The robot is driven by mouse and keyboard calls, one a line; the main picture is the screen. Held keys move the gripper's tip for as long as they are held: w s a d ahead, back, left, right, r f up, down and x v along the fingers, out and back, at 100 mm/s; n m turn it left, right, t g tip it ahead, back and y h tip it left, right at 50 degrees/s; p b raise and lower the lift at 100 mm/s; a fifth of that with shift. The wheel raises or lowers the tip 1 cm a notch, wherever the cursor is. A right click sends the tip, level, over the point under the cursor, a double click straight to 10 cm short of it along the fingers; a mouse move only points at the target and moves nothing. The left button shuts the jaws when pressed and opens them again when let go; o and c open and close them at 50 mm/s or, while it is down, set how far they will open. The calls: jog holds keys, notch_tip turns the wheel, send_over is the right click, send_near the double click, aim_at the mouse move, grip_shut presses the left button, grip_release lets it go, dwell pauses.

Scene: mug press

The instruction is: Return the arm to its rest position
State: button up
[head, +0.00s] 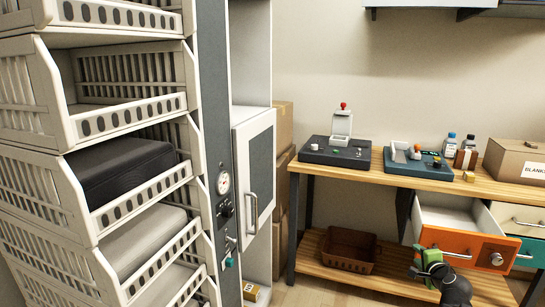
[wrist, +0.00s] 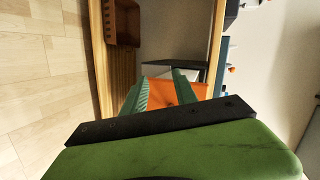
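My gripper (head: 432,262) is at the lower right of the head view, in front of the open orange drawer (head: 462,246). It is green, and part of my dark arm shows below it. In the wrist view, the two green fingers of my gripper (wrist: 163,78) stand apart with nothing between them. The orange drawer front (wrist: 172,92) shows beyond and between the fingers. I cannot tell whether a fingertip touches the drawer front.
A wooden workbench (head: 385,180) carries a dark device with a red knob (head: 343,106), a blue-based device (head: 410,158), bottles and a cardboard box (head: 515,158). A brown basket (head: 338,250) sits on the lower shelf. A tall rack of white baskets (head: 130,115) stands left.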

jog(key=a+f+n+g+y, duration=0.25)
jog(key=a+f+n, duration=0.25)
jog(key=a, duration=0.6)
jog(key=a+f+n+g+y, duration=0.25)
jog(key=a+f+n, duration=0.25)
jog(key=a, duration=0.6)
jog(key=s+a+f+n+g+h, duration=0.1)
jog(key=s+a+f+n+g, duration=0.25)
jog(key=s+a, duration=0.2)
jog(key=s+a+f+n+g+h, duration=0.1)
jog(key=s+a+f+n+g, duration=0.1)
jog(key=s+a+n+g, duration=0.4)
notch_tip(320, 180, up, 32)
jog(key=a+m+p, duration=0.1)
jog(key=p, duration=3)
jog(key=shift+s+a+f+t, duration=0.15)
jog(key=shift+s+f+t, duration=0.05)
jog(key=shift+s+t, duration=0.25)
